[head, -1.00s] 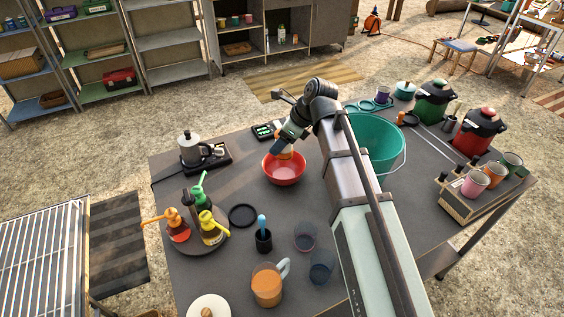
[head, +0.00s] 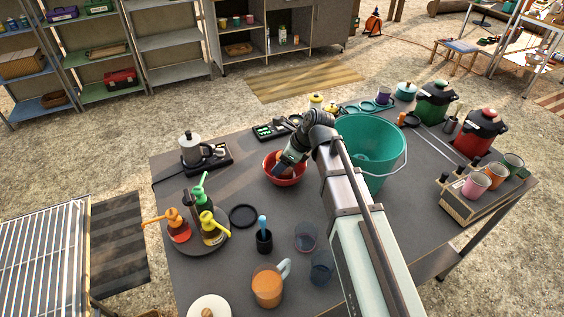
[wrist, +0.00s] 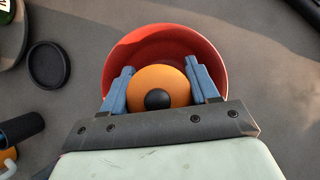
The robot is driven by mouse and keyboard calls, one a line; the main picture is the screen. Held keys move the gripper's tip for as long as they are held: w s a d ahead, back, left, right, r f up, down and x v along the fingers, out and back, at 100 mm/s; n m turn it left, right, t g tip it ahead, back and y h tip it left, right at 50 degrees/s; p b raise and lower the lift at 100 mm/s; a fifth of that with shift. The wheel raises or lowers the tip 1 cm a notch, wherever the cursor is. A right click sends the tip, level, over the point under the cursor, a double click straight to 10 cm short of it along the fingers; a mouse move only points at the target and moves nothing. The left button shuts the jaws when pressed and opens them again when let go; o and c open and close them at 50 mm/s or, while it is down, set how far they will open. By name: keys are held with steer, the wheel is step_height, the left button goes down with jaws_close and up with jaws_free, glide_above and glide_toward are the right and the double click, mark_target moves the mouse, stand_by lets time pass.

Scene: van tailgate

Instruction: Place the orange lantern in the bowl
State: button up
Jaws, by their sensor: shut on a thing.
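The orange lantern (wrist: 158,83) shows in the wrist view as a round orange top with a black knob. My gripper (wrist: 162,88) has its two blue fingers on either side of the lantern and is shut on it. The red bowl (wrist: 208,52) lies around and below the lantern in the wrist view. In the head view the red bowl (head: 290,182) stands on the table, and my gripper (head: 281,170) reaches down into it. The lantern is mostly hidden there. I cannot tell whether the lantern touches the bowl's bottom.
A teal bucket (head: 365,145) stands close to the right of my arm. A moka pot (head: 191,150) on a black plate is to the left. A tray of pump bottles (head: 205,240), a black disc (head: 243,215) and cups stand in front. The table around the bowl's left is clear.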

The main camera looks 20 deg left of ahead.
steer(key=shift+f, duration=0.1)
steer(key=o, duration=0.8)
steer(key=shift+o, duration=0.2)
steer(key=v, duration=1.2)
steer(key=shift+a, duration=0.1)
